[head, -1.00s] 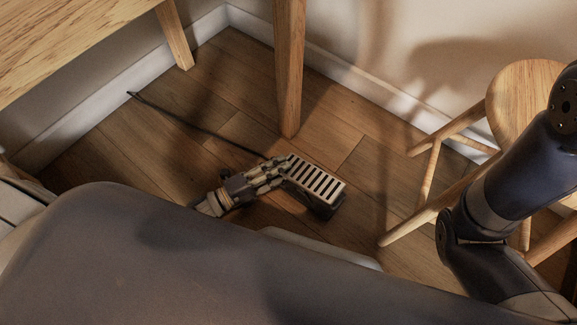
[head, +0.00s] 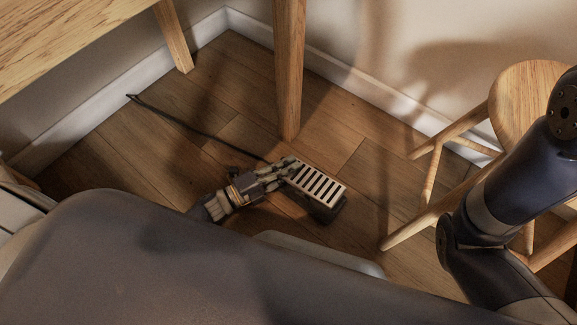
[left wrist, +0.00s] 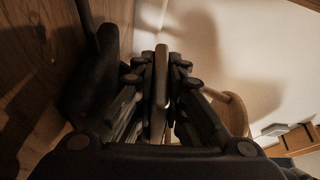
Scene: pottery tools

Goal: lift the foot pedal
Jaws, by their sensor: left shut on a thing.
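The foot pedal (head: 322,187) has a pale slotted top plate and a dark base, with a black cable trailing to the upper left across the floor. My left gripper (head: 286,171) is shut on the pedal's left end in the head view. In the left wrist view the pedal's plate (left wrist: 161,85) stands edge-on between the two fingers (left wrist: 160,95), with the dark base (left wrist: 92,75) to its left. I cannot tell whether the base touches the floor. My right gripper is out of view; only part of the right arm shows.
A wooden stool (head: 525,100) is to the right. The wall with a white baseboard (head: 340,77) closes off the back. Floor between pedal and stool is clear.

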